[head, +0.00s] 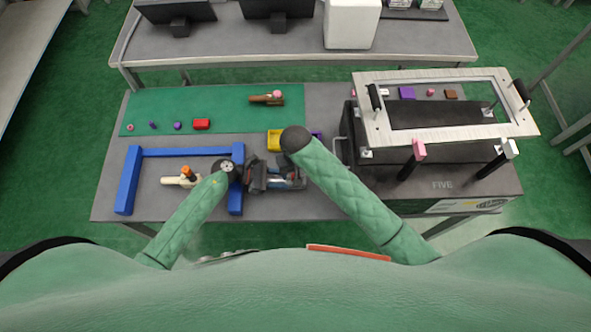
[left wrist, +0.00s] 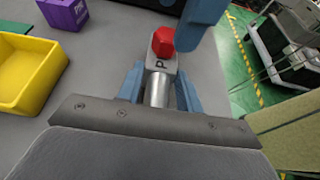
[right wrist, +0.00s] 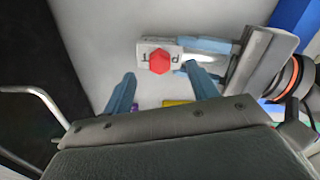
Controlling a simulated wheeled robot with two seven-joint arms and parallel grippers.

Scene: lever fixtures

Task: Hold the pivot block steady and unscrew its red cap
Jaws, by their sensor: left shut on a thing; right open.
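The pivot block (left wrist: 158,67) is pale grey with a dark letter P and a silver cylinder at its near end. The red cap (left wrist: 163,42) is hexagonal and sits on the block's far end. My left gripper (left wrist: 160,92) is shut on the block. In the right wrist view the block (right wrist: 185,48) lies across the picture with the red cap (right wrist: 159,62) facing the camera. My right gripper (right wrist: 163,85) is open and empty. The cap is just beyond its fingertips, apart from them. In the head view my right arm hides the cap.
A yellow bin (head: 273,140) stands behind the grippers, with a purple block (left wrist: 65,14) beside it. A black box fixture (head: 442,184) with a pale top frame stands to the right. A blue frame (head: 132,180) and an orange-tipped part (head: 185,176) are to the left.

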